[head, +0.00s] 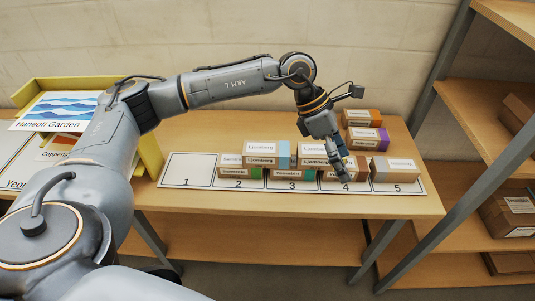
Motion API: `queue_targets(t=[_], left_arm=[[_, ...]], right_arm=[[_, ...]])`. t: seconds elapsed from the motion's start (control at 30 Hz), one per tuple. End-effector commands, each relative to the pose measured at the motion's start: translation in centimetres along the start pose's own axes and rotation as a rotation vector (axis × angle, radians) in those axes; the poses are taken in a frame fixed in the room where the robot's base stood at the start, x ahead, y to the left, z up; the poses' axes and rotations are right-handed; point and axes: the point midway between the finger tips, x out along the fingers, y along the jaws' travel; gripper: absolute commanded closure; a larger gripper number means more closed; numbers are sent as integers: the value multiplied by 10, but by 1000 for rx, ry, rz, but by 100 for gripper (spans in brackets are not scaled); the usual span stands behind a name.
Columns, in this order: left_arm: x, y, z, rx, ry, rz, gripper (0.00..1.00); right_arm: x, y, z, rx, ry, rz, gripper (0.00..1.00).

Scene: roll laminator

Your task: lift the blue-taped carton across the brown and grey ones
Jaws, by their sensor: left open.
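A carton with a light blue tape band (284,154) rests on top of the lower row, above slots 2 and 3. A second upper carton (313,155) sits to its right, above slots 3 and 4; its right end is partly hidden by my gripper, with a bluish strip showing there. My left gripper (342,165) is open, pointing down at that right end; I cannot tell whether it touches. The brown-taped carton (358,169) stands in slot 4, partly behind the gripper. The grey-taped carton (394,170) stands in slot 5, its top clear. My right gripper is out of view.
Green-taped (235,173) and teal-taped (294,174) cartons stand in slots 2 and 3. Slot 1 of the mat (187,168) is empty. Orange-taped (361,118) and purple-taped (367,138) cartons stand behind. A yellow-edged tray (148,152) is left; a shelf rack (480,95) is right.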

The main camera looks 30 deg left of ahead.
Motion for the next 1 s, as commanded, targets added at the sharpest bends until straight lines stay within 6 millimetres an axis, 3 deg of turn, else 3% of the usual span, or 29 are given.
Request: queue_targets(t=[0.03,0.1,0.2,0.3,0.37,0.47,0.8,1.0], left_arm=[[-28,24,-23,6,114,80,17],[-64,48,-56,-5,266,162,17],[-111,68,-92,-40,427,242,17],[-140,76,-113,-73,523,283,17],[-149,78,-120,-86,553,295,17],[-147,80,-129,-93,572,297,17],[-96,95,-161,-91,569,295,17],[-83,98,-169,-89,567,295,17]], right_arm=[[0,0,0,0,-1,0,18],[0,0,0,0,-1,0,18],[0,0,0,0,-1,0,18],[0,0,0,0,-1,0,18],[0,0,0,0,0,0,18],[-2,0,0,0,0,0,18],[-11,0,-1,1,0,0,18],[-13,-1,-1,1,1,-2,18]])
